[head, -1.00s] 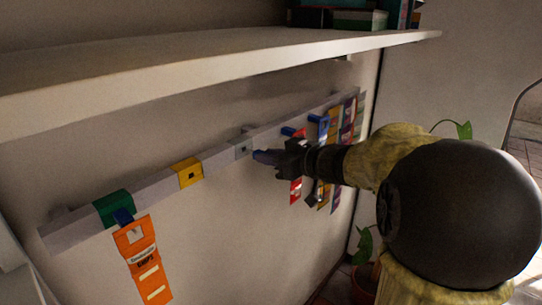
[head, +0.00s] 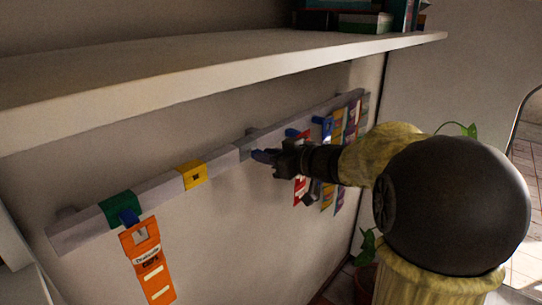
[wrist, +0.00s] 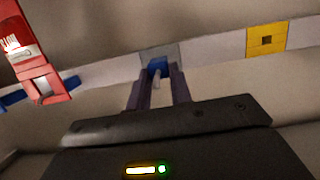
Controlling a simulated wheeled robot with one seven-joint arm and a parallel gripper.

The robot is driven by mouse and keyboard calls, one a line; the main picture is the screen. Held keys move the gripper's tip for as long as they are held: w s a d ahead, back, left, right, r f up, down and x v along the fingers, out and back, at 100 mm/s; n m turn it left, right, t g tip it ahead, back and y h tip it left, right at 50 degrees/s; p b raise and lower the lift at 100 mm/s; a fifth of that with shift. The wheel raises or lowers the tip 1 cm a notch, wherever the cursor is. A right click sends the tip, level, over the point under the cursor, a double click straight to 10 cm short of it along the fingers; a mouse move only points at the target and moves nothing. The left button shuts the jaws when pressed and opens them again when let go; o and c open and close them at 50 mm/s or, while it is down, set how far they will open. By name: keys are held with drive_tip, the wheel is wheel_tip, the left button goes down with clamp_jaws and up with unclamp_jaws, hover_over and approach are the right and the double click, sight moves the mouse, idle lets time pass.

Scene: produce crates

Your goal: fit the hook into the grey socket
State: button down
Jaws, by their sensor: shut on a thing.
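The grey socket (head: 246,146) sits on the pale wall rail, right of the yellow socket; it also shows in the wrist view (wrist: 158,50). My gripper (head: 268,156) is at the rail, right in front of the grey socket. In the wrist view its two fingers (wrist: 157,92) are shut on the blue hook (wrist: 157,67). The hook's blue end overlaps the lower part of the grey socket there. The socket's opening is hidden behind it, so I cannot tell whether the hook is inside or just in front.
A yellow socket (head: 193,176) and a green socket (head: 119,206) are further left on the rail (head: 75,233). An orange packet (head: 148,262) hangs at the green one. Several packets hang close right of my gripper. A shelf (head: 200,75) juts out above.

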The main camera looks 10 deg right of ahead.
drive_tip(key=shift+w+a+p, duration=0.35)
drive_tip(key=shift+w+a, duration=0.25)
drive_tip(key=shift+w, duration=0.15)
idle(0.4)
drive_tip(key=c, duration=1.5)
unclamp_jaws()
drive_tip(key=o, duration=0.3)
drive_tip(key=shift+w+a, duration=0.1)
drive_tip(key=shift+w, duration=0.1)
drive_tip(key=shift+s, duration=0.15)
drive_tip(key=b+v, duration=0.5)
drive_tip(key=v, duration=1.2)
drive_tip(key=shift+s, duration=0.1)
